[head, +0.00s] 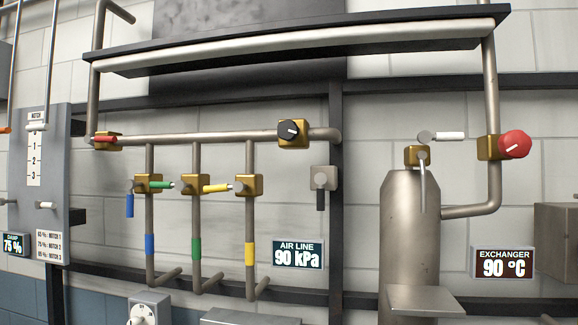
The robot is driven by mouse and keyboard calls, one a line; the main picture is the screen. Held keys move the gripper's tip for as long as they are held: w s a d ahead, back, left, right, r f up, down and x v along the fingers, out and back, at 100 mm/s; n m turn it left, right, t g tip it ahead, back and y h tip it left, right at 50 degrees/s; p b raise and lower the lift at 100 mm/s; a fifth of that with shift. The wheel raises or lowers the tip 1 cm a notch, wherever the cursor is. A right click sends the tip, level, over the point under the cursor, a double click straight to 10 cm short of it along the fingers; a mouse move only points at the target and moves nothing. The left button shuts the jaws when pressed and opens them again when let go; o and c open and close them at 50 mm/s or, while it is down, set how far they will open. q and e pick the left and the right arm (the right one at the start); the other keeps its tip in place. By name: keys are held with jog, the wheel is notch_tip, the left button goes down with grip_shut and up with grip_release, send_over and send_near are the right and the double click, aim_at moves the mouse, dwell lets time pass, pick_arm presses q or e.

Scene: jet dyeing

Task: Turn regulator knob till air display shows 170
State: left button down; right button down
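A round black knob (287,131) with a white pointer mark sits on a brass block at the right end of the horizontal pipe. It appears to be the regulator knob. The air display (298,254), labelled AIR LINE, hangs lower on the wall and reads 90 kPa. Neither of my grippers is in view, and nothing touches the knob.
Blue (130,204), green (164,185), yellow (217,188) and red (104,139) handled valves are left of the knob. A red knob (514,144) and the EXCHANGER display (503,263), reading 90 °C, are far right.

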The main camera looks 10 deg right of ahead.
aim_at(287, 131)
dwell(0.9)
